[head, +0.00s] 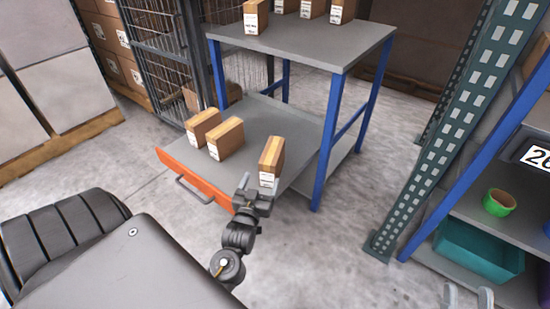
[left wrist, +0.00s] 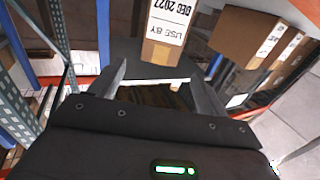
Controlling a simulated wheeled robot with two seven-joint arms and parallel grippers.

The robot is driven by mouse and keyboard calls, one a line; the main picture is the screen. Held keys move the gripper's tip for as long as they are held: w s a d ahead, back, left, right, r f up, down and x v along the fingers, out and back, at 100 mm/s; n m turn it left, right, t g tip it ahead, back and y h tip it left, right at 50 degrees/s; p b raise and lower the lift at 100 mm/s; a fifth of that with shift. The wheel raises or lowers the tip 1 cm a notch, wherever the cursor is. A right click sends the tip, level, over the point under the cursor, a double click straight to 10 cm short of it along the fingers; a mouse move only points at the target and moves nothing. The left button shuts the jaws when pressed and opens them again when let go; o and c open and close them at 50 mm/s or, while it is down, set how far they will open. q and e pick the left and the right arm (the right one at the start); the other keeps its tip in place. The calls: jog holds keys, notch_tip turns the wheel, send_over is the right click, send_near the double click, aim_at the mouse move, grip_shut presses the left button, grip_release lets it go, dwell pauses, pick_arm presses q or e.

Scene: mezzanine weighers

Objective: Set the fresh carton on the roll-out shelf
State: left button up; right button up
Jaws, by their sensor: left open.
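A tan carton (head: 271,161) with a white label stands upright at the right front of the grey roll-out shelf (head: 262,113), which is pulled out and has an orange front edge. Two more cartons (head: 203,124) (head: 226,139) stand to its left on the shelf. My left gripper (head: 256,196) is open just in front of the right carton. In the left wrist view this carton (left wrist: 163,32) shows a "USE BY" label ending in 2027, ahead of the spread fingers. My right gripper (head: 468,297) shows only two separated fingertips at the bottom edge.
Several cartons (head: 255,17) stand on the upper shelf (head: 300,45), above the roll-out one. Blue posts (head: 328,145) flank the shelf on the right. A green perforated upright (head: 440,130) and a rack with a teal bin (head: 480,250) stand further right.

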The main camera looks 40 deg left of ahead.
pick_arm(q)
jog(key=s+d+r+m+t+h, duration=0.1)
jog(key=s+d+r+m+h, duration=0.2)
jog(key=d+r+h, duration=0.3)
jog(key=s+d+r+m+t+h, duration=0.2)
jog(key=s+d+r+m+h, duration=0.2)
jog(key=d+r, duration=0.4)
jog(key=s+d+r+m+t+h, duration=0.1)
jog(key=s+d+r+m+h, duration=0.3)
jog(key=d+h, duration=0.5)
jog(key=s+d+r, duration=0.1)
jog(key=d+r, duration=0.1)
jog(key=d, duration=0.2)
jog(key=shift+s+r+t, duration=0.25)
jog(key=shift+r+t, duration=0.15)
jog(key=shift+d, duration=0.1)
